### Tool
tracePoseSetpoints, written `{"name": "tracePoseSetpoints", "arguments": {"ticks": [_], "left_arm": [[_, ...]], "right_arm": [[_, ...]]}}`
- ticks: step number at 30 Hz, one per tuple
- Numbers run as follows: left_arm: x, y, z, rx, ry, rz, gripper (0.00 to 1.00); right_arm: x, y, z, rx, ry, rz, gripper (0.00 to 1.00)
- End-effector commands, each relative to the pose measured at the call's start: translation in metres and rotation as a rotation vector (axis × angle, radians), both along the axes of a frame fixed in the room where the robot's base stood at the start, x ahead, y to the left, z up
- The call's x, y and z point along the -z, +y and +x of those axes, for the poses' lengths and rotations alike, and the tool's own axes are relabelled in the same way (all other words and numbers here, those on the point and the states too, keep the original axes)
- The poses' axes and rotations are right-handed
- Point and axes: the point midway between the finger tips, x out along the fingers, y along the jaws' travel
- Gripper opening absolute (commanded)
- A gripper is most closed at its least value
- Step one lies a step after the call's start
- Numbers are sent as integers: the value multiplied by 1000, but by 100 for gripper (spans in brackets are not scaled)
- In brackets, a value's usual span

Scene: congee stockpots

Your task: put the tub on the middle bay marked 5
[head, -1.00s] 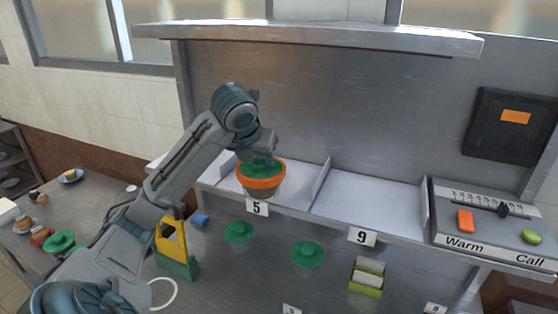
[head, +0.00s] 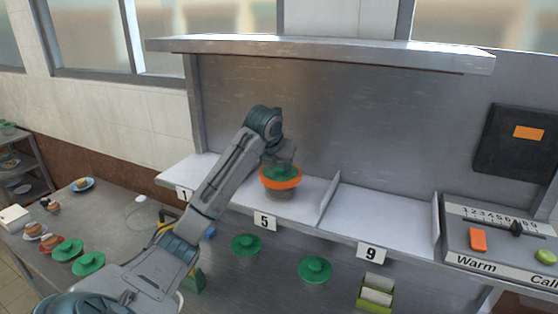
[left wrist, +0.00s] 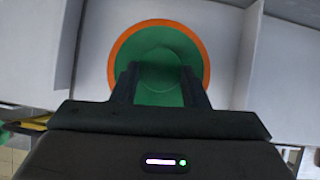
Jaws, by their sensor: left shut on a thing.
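The tub (head: 281,190) has a green lid and an orange rim, with a brownish-grey body below. My left gripper (head: 280,168) is shut on the top of its green lid. The tub is upright over the middle bay (head: 309,194), behind the label 5 (head: 265,222). I cannot tell whether its base touches the shelf. In the left wrist view the lid (left wrist: 158,62) and orange rim (left wrist: 205,55) lie between my fingers, with bay dividers on both sides. My right gripper is not in view.
Bays 1 (head: 184,195) and 9 (head: 371,254) flank the middle bay, and a divider (head: 329,199) stands right of the tub. A control panel (head: 502,238) is at the right. Green lids (head: 314,269) and a yellow-green holder (head: 375,293) are below the shelf.

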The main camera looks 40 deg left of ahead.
Motion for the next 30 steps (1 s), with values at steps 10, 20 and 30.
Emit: {"name": "tracePoseSetpoints", "arguments": {"ticks": [10,20,30], "left_arm": [[3,0,0,0,-1,0,0],[4,0,0,0,0,0,62],[-18,9,-6,-12,-4,2,62]], "right_arm": [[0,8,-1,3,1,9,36],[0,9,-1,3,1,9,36],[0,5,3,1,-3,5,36]]}}
